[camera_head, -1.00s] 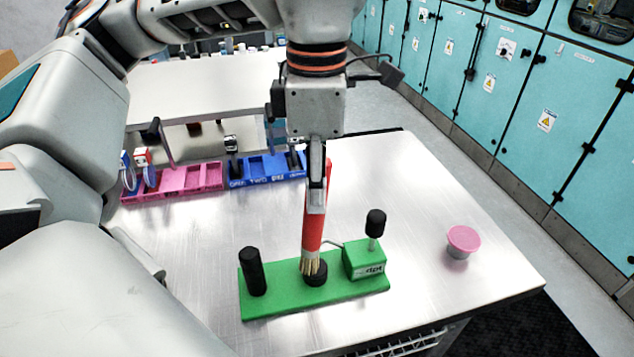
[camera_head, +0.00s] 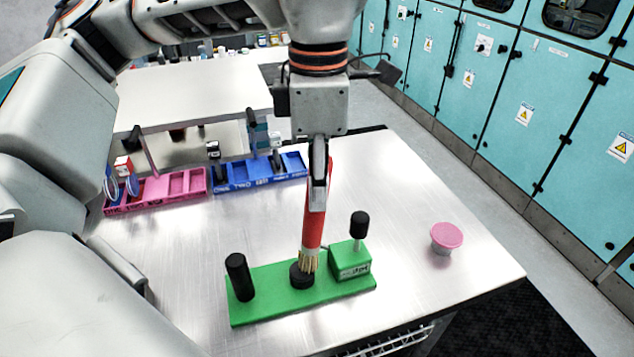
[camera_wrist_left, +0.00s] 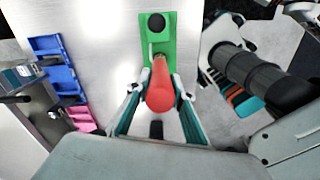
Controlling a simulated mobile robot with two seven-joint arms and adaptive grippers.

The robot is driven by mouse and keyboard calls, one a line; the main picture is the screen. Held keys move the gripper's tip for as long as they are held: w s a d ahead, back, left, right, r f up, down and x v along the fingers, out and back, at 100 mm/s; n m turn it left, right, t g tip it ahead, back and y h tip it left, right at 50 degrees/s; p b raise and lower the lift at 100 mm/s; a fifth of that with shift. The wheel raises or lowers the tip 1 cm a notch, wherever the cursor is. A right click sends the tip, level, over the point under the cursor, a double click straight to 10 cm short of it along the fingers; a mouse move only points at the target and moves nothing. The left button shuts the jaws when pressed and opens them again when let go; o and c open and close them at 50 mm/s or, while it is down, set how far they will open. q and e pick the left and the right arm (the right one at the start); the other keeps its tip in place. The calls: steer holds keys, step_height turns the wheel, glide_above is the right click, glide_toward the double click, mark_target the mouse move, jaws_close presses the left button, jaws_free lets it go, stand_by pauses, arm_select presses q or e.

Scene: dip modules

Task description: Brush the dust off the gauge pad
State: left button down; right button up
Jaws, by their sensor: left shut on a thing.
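My left gripper (camera_head: 318,188) is shut on a red-handled brush (camera_head: 313,226) with pale bristles, held nearly upright. The bristles point down at the round black gauge pad (camera_head: 302,276) and appear to touch its top. The pad sits on a green base (camera_head: 262,309) with a black cylinder at its left and a green block with a black knob (camera_head: 351,260) at its right. In the left wrist view the red handle (camera_wrist_left: 161,88) lies between the fingers and hides the pad. My right gripper is not in view.
A pink round-topped piece (camera_head: 446,236) stands on the metal table to the right. Pink (camera_head: 160,201) and blue (camera_head: 217,188) compartment trays lie at the back left. The table's front and right areas are mostly clear.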

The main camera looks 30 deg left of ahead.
arm_select(q)
step_height(320, 180, up, 4)
steer(key=shift+f+p, duration=0.15)
steer(key=shift+p, duration=1.05)
steer(key=shift+r, duration=1.15)
steer(key=shift+s, duration=0.1)
